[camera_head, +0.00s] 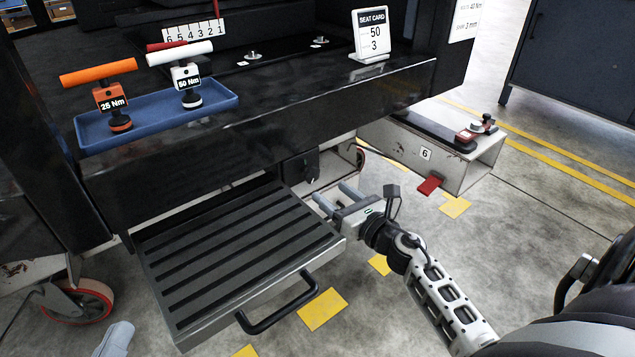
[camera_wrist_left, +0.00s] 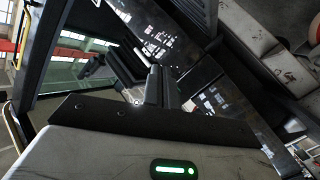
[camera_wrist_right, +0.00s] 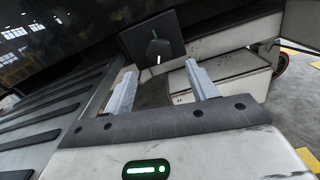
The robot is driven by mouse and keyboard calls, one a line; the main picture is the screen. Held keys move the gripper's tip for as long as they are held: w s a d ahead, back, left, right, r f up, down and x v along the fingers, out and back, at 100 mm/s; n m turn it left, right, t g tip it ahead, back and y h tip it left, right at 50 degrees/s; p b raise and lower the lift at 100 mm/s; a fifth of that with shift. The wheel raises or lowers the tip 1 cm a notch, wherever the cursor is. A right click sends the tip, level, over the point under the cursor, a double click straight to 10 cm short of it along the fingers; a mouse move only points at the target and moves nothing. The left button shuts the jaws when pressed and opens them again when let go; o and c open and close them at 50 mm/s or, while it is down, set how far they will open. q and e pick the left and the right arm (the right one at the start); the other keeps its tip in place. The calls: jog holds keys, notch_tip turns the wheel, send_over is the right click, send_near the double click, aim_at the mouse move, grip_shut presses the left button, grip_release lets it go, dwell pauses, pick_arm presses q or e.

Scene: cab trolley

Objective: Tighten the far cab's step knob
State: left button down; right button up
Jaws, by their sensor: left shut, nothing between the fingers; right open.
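The step knob (camera_head: 311,164) is a small black knob on a dark plate under the cab sill, beside the pulled-out ribbed step (camera_head: 235,250). In the right wrist view the knob (camera_wrist_right: 158,46) lies ahead of the fingertips and roughly between them. My right gripper (camera_head: 331,195) is open and empty, just right of the step and short of the knob; its two fingers show in the right wrist view (camera_wrist_right: 160,77). My left gripper (camera_wrist_left: 161,88) is shut and empty in its wrist view. A pale part, seemingly of my left arm, shows at the head view's bottom left.
An orange-handled 25 Nm tool (camera_head: 98,74) and a white-handled 50 Nm tool (camera_head: 180,55) stand in a blue tray (camera_head: 150,117). The step's black handle (camera_head: 278,318) juts forward. A pale box marked 6 (camera_head: 470,176) stands right.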

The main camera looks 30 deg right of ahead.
aim_at(314, 179)
jog(key=w, duration=0.6)
jog(key=shift+w+a, duration=0.15)
jog(key=shift+a, duration=0.05)
jog(key=shift+c, duration=0.4)
jog(key=c, duration=0.9)
